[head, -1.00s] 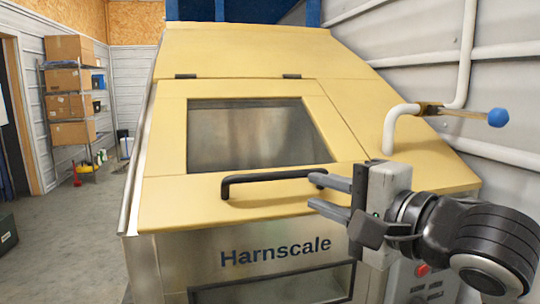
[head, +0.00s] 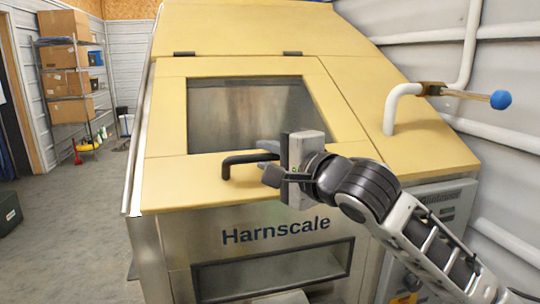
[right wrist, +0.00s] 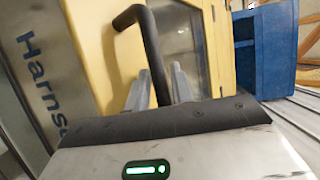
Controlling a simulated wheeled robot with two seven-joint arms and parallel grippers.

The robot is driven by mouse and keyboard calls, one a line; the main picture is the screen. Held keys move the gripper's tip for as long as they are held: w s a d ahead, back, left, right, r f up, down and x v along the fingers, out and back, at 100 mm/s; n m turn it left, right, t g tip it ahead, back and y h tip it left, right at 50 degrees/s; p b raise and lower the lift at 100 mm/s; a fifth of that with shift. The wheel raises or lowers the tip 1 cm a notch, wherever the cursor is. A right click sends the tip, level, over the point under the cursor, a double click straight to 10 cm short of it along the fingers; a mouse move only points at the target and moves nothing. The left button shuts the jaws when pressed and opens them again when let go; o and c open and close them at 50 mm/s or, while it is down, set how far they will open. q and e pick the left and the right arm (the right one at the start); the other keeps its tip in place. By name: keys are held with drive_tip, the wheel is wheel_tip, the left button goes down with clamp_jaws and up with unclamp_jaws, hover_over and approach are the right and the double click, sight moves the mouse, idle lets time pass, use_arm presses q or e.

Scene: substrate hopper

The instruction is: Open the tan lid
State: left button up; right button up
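The tan lid (head: 165,185) is closed on the front of the hopper, with a window (head: 255,115) in it and a black bar handle (head: 227,165) along its lower part. My right gripper (head: 264,159) is at the right part of the handle in the head view and hides that end. In the right wrist view, the handle (right wrist: 150,45) runs between the two fingers of the gripper (right wrist: 158,84). The fingers stand apart on either side of the bar; whether either touches it I cannot tell. My left gripper is out of view.
A white pipe (head: 389,110) with a blue-knobbed lever (head: 500,99) stands right of the lid. The steel hopper front (head: 175,250) is below. Shelves with boxes (head: 67,84) stand far left, and open floor (head: 70,220) lies left of the hopper.

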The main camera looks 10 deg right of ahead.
drive_tip(key=shift+c, duration=0.2)
